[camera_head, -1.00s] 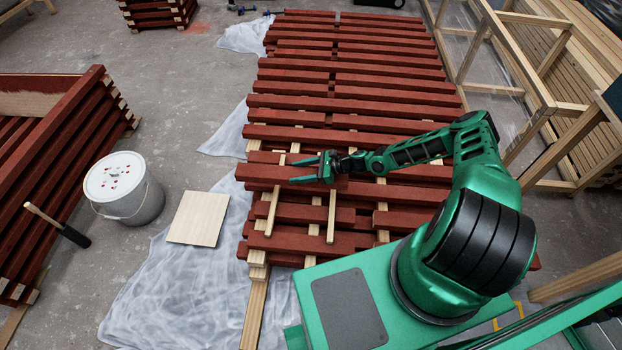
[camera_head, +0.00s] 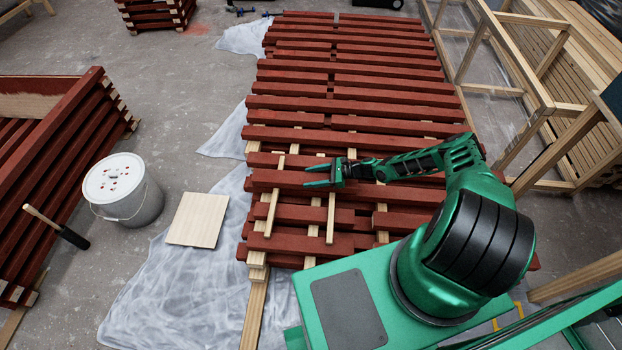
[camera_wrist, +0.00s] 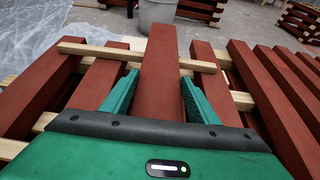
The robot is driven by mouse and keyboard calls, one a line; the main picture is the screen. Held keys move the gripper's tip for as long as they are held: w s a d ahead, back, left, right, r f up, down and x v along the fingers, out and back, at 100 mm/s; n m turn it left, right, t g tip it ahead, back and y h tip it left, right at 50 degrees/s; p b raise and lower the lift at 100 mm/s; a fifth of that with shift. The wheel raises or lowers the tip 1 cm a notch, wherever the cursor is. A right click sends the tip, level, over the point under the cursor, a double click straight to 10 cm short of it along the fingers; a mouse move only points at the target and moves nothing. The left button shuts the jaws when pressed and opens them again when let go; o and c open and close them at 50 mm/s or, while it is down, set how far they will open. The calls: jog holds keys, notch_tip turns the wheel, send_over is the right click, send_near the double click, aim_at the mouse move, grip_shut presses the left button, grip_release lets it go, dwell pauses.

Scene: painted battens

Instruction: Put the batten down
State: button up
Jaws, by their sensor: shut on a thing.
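My gripper (camera_head: 320,176) is at the near part of the stack of red battens. It is shut on a long red batten (camera_head: 275,180), with its green fingers on either side of it. In the wrist view my gripper (camera_wrist: 158,100) has this batten (camera_wrist: 161,66) running straight away between the fingers. The batten crosses over a pale wooden strip (camera_wrist: 90,50) that lies across neighbouring battens. I cannot tell whether the batten touches the strips or is slightly above them. Its right part is partly hidden by my arm.
Rows of red battens (camera_head: 350,100) fill the stack behind. Pale strips (camera_head: 331,218) lie across the near rows. A white bucket (camera_head: 125,190) and a square board (camera_head: 198,220) stand left on the floor. A timber frame (camera_head: 492,90) is at the right.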

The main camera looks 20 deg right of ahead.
jog(key=o, duration=1.7)
jog(key=shift+c, duration=0.2)
jog(key=v, duration=1.2)
jog(key=shift+s, duration=0.1)
jog(key=s+d+r+n+g+h, duration=0.3)
jog(key=s+d+r+n, duration=0.15)
jog(key=r, duration=0.95)
jog(key=s+d+r+n+g+h, duration=0.2)
jog(key=s+d+r+n+h, duration=0.3)
jog(key=r, duration=0.8)
jog(key=s+d+r+n+g+h, duration=0.25)
jog(key=s+r, duration=0.35)
jog(key=r, duration=0.8)
jog(key=s+a+r+n+h, duration=0.2)
jog(key=s+r, duration=0.9)
jog(key=r, duration=0.2)
jog(key=s+a+r+n+t, duration=0.1)
jog(key=s+r, duration=0.1)
jog(key=s, duration=0.4)
jog(key=s+a+r+n+t, duration=0.1)
jog(key=s+a+r, duration=0.1)
jog(key=s, duration=0.5)
jog(key=shift+s, duration=0.3)
